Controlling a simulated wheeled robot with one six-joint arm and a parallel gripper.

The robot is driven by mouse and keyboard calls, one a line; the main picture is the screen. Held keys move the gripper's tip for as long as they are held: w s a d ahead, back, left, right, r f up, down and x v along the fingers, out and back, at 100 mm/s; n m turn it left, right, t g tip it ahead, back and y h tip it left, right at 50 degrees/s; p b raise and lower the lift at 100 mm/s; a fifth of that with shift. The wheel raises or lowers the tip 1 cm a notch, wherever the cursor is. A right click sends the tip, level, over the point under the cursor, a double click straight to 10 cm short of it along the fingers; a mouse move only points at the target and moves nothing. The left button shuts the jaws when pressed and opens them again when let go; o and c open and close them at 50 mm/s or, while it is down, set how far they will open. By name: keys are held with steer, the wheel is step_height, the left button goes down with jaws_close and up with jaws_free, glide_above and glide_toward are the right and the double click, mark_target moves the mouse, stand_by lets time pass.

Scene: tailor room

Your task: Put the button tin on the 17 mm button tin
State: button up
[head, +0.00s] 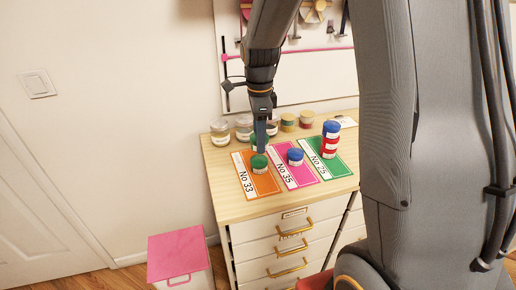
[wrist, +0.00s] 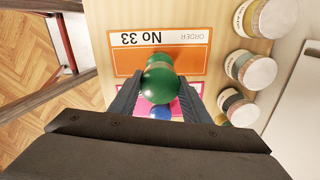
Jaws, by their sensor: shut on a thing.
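My gripper (head: 261,150) is shut on a green button tin (wrist: 160,84) and holds it above the worktop, near the orange No 33 card (head: 247,186). In the head view the held tin (head: 254,141) is partly hidden by a finger. Another green tin (head: 259,164) rests on the orange card, in front of and below my gripper. In the wrist view the held tin overlaps the green shape behind it. A blue-topped tin (head: 295,156) rests on the pink No 35 card (head: 296,177). I cannot read any size marking, so I cannot tell which tin is 17 mm.
A stack of blue and red tins (head: 330,140) stands on the green No 25 card (head: 340,169). Several jars (head: 243,128) line the back of the worktop; they also show in the wrist view (wrist: 252,68). Drawers are below, and a pink-lidded box (head: 177,256) stands at left.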

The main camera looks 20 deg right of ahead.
steer(key=shift+f+p, duration=0.55)
steer(key=shift+f, duration=1.8)
steer(key=o, duration=1.1)
steer(key=shift+f, duration=0.1)
